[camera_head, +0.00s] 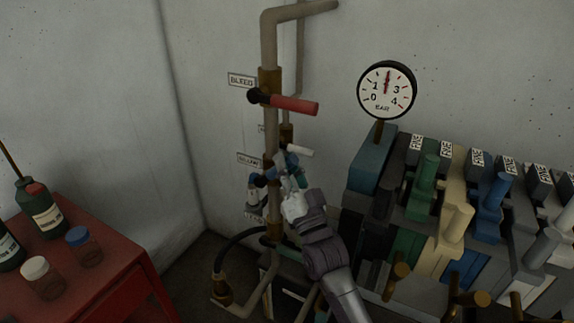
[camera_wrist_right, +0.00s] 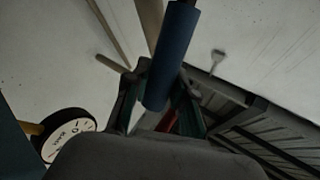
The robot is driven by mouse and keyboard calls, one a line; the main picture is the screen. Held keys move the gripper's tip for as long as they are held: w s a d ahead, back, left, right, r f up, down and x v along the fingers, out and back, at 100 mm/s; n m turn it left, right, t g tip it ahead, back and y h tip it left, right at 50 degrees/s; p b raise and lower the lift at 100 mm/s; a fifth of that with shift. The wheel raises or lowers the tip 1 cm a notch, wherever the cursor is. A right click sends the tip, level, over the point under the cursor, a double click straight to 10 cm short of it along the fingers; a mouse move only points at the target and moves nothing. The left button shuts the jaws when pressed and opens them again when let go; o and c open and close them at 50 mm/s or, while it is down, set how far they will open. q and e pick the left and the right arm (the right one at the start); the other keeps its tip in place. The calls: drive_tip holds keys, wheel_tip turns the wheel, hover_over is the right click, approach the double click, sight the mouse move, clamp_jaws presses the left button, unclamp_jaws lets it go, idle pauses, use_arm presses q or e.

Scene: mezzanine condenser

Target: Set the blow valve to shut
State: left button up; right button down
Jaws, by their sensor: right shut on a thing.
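The BLOW label (camera_head: 249,160) is on the wall beside a vertical pipe (camera_head: 270,135). My right gripper (camera_head: 288,172) is at the pipe just right of this label, and its fingers partly hide the valve there. In the right wrist view my right gripper (camera_wrist_right: 160,92) is shut on a blue lever (camera_wrist_right: 172,55), which passes between its two fingers. A little blue (camera_head: 281,160) shows at the fingertips in the head view. The lever's exact angle against the pipe is hard to tell. My left gripper is in neither view.
Above, a red lever (camera_head: 293,105) points right beside the BLEED label (camera_head: 241,80). A short pale handle (camera_head: 300,150) juts out near my fingers. A round BAR gauge (camera_head: 386,90) and a row of coloured levers (camera_head: 457,215) stand right. A red cabinet (camera_head: 120,250) with bottles stands left.

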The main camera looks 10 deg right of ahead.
drive_tip(key=c, duration=0.9)
unclamp_jaws()
drive_tip(key=shift+f, duration=0.1)
drive_tip(key=v, duration=1.2)
drive_tip(key=shift+c, duration=0.5)
